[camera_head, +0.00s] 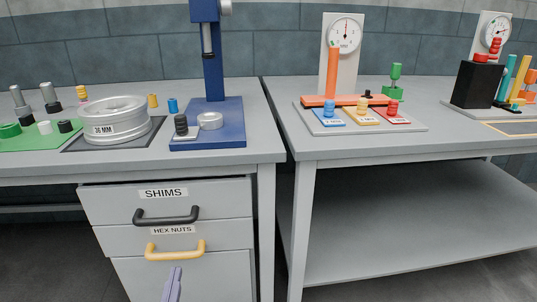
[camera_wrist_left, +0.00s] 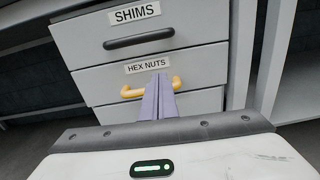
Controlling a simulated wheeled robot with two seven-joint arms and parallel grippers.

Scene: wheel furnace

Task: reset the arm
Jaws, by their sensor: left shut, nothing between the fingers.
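My left gripper (camera_head: 173,284) shows at the bottom of the head view, in front of the drawers and below the yellow handle. In the left wrist view its two lilac fingers (camera_wrist_left: 159,98) are together with nothing between them. They overlap the yellow handle (camera_wrist_left: 134,92) of the HEX NUTS drawer (camera_head: 172,240) in that view; I cannot tell that they touch it. The SHIMS drawer (camera_head: 120,204) with a black handle (camera_head: 166,216) is above it. Both drawers look nearly closed. My right gripper is not in view.
The left bench (camera_head: 235,150) carries a wheel marked 36 MM (camera_head: 118,128) and a blue press (camera_head: 213,70). The right bench (camera_head: 330,148) carries a dial gauge (camera_head: 344,34), coloured trays and a black block (camera_head: 474,84). Its lower shelf (camera_head: 400,220) is empty.

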